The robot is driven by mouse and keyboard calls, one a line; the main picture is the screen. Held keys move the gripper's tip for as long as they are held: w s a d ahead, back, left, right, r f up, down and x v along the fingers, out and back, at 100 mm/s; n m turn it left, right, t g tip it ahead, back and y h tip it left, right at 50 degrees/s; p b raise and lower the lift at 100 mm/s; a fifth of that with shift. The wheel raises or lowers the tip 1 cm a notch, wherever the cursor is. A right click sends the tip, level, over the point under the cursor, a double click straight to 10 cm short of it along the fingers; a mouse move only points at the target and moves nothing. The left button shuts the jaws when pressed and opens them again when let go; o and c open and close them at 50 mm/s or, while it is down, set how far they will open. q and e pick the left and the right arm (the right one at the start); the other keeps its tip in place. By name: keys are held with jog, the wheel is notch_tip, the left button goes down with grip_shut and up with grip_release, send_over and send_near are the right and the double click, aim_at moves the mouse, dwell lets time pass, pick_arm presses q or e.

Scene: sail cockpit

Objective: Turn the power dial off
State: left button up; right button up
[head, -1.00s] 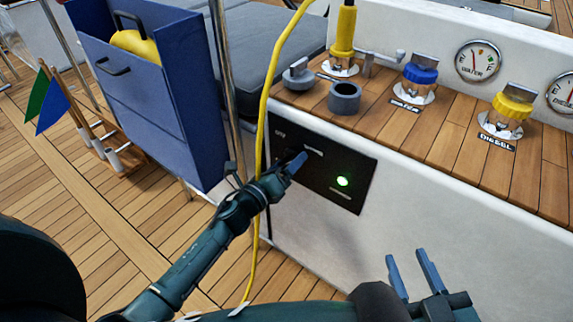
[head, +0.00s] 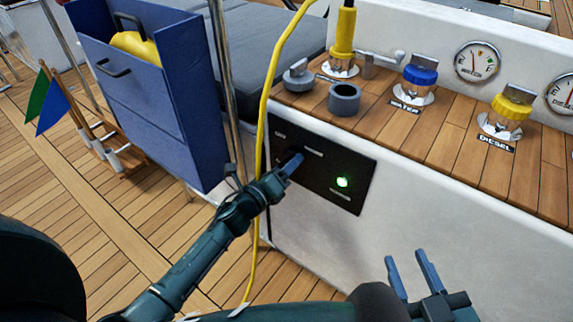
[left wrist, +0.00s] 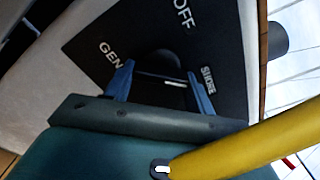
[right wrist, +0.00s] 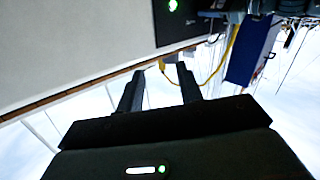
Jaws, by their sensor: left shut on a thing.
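The power dial (left wrist: 158,62) is a dark round knob on the black panel (head: 350,160), with the labels GEN, OFF and SHORE around it in the left wrist view. My left gripper (head: 293,162) is at the panel, shut on the dial, with one blue finger on each side of it in the left wrist view (left wrist: 160,85). A white line shows between the fingers, lying roughly across the gap; which label the dial points to is unclear. In the head view the gripper hides the dial. My right gripper (head: 404,256) is open and empty, low in front of the white wall.
A green light (head: 342,182) glows on the panel. A yellow cable (head: 262,130) hangs beside my left forearm. A blue box (head: 150,100) stands left. A wooden counter (head: 450,130) with yellow and blue caps is above the panel.

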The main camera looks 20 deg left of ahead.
pick_arm(q)
jog(key=n+p, duration=0.1)
jog(key=n, duration=0.2)
jog(key=shift+r, duration=0.15)
jog(key=n+p, duration=0.1)
jog(key=n, duration=0.1)
jog(key=shift+r+n, duration=0.1)
jog(key=shift+n, duration=0.3)
jog(key=n+p, duration=0.2)
jog(key=n, duration=0.2)
jog(key=shift+r+n, duration=0.1)
jog(key=shift+n, duration=0.2)
jog(key=n+p, duration=0.1)
jog(key=n, duration=0.2)
jog(key=shift+n+p, duration=0.75)
jog(key=shift+n, duration=1.15)
pick_arm(e)
jog(key=shift+s+d+r+m+g+h, duration=0.25)
jog(key=shift+s+d+r+m+g, duration=0.1)
jog(key=shift+r, duration=0.15)
jog(key=shift+s+d+r+m+g+h, duration=0.25)
jog(key=shift+r+m+g, duration=0.15)
jog(key=shift+r, duration=0.1)
jog(key=shift+s+d+r+m+g+h, duration=0.25)
jog(key=shift+d+r+m+g, duration=0.1)
jog(key=shift+r, duration=0.15)
pick_arm(q)
jog(key=o, duration=1)
